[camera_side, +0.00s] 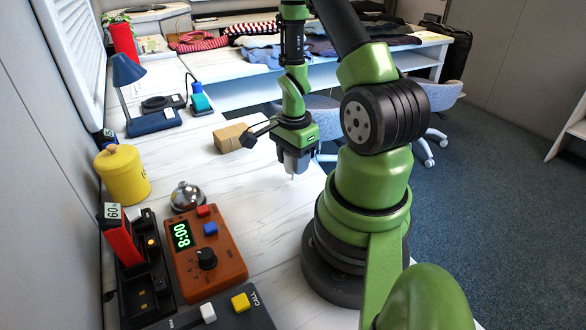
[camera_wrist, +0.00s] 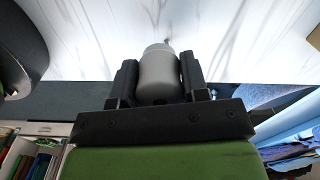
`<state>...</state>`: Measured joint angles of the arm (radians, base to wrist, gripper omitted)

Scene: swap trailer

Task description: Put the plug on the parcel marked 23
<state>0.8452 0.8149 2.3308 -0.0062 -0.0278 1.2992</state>
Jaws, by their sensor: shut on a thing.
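My gripper (camera_side: 292,170) points down above the white table and is shut on a pale grey, rounded piece, which looks like the plug. In the wrist view the plug (camera_wrist: 158,75) sits between the two black fingers, with a thin tip showing at its far end. In the side view a small brown cardboard parcel (camera_side: 230,138) lies on the table to the left of my gripper. No number can be read on it. The gripper is apart from the parcel, and part of my wrist hides the parcel's right edge.
A bell (camera_side: 187,196), a yellow pot (camera_side: 123,175), an orange timer (camera_side: 205,258) and a black dock (camera_side: 145,275) with a red block (camera_side: 120,238) marked 60 stand at left. A blue lamp (camera_side: 150,122) is behind. The table between bell and gripper is clear.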

